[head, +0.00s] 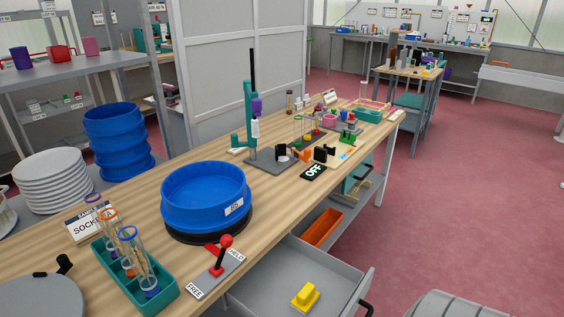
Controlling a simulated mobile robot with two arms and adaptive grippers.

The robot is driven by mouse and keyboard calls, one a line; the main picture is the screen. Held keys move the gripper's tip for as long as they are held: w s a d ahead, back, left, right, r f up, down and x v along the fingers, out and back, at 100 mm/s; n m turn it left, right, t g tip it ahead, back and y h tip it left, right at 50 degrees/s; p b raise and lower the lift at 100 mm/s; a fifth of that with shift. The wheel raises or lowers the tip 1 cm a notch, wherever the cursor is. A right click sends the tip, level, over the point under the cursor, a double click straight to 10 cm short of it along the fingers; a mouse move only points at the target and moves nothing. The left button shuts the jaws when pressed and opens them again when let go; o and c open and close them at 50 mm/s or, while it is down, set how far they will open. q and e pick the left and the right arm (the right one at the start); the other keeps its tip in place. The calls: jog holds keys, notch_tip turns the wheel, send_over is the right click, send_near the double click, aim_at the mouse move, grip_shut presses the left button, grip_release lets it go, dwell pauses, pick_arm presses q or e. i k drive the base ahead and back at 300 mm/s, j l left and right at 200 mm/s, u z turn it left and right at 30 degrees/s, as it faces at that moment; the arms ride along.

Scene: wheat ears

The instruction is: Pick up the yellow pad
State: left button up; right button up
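The yellow pad (305,296) lies in an open grey drawer (345,290) below the front edge of the wooden bench. It looks like a small yellow block with a raised part on top. Nothing touches it from above, and bare drawer floor shows around it. Neither of my grippers shows in the head view.
On the wooden bench (130,195) above the drawer stand a blue round sieve (205,195), a lever (222,258) with a red knob, and a teal rack (165,295) with tubes. An orange bin (323,228) sits beyond the drawer.

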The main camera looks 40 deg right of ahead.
aim_at(308, 297)
jog(key=z, duration=1.6)
